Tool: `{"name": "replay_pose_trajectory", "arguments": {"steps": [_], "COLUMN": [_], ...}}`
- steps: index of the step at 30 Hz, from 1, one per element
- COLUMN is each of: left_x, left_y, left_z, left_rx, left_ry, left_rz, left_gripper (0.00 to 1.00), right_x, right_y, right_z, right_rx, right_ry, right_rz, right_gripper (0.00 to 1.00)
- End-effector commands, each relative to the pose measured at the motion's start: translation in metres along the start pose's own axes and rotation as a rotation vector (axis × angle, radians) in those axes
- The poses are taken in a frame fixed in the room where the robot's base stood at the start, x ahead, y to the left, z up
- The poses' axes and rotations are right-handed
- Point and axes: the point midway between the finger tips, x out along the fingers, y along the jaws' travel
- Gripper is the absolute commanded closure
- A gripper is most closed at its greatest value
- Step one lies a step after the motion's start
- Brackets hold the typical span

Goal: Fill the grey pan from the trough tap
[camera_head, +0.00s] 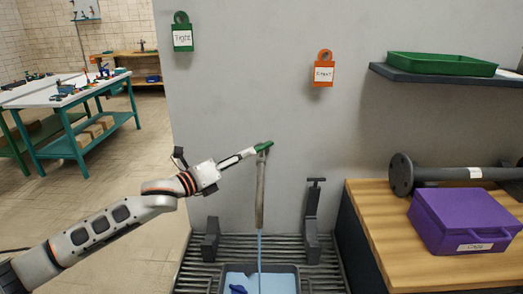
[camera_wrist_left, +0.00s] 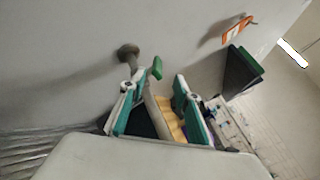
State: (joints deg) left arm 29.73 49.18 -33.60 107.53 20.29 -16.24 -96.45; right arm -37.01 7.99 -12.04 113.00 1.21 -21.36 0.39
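The trough tap (camera_head: 260,192) is a grey pipe with a green lever (camera_head: 264,146) on top. A thin blue stream (camera_head: 260,248) runs from its lower end into the grey pan (camera_head: 288,267). The pan stands on the slatted trough grate, cut off by the bottom edge, with light blue water and a darker blue object (camera_head: 237,289) in it. My left gripper (camera_head: 251,153) is beside the lever. In the left wrist view its teal fingers (camera_wrist_left: 155,88) are spread, with the green lever (camera_wrist_left: 157,68) showing beyond the gap. Contact is unclear. My right gripper is out of view.
A black bracket (camera_head: 312,220) stands right of the tap. A wooden bench (camera_head: 375,235) at right holds a purple case (camera_head: 462,219) and a dark flanged pipe (camera_head: 450,174). A shelf (camera_head: 440,75) carries a green tray (camera_head: 440,64). Open floor lies at left.

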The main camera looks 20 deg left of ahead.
Motion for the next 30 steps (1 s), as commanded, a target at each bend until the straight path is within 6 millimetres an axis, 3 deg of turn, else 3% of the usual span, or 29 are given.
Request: {"name": "replay_pose_trajectory", "arguments": {"steps": [6, 12, 19, 30], "left_x": [0.005, 0.007, 0.018, 0.072], "left_y": [0.004, 0.005, 0.004, 0.004], "left_z": [-0.001, 0.0, 0.001, 0.0], "left_rx": [0.417, 0.651, 0.708, 0.703], "left_ry": [0.002, 0.003, 0.0, 0.001], "left_rz": [0.001, 0.001, 0.0, -0.001], "left_gripper": [0.68, 0.68, 0.68, 0.68], "right_x": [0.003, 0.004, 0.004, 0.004], "right_y": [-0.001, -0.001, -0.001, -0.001], "right_z": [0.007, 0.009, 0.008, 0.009], "right_rx": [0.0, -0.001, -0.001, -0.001], "right_ry": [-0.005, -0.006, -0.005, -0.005], "right_rz": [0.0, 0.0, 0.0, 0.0], "right_gripper": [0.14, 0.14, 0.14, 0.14]}}
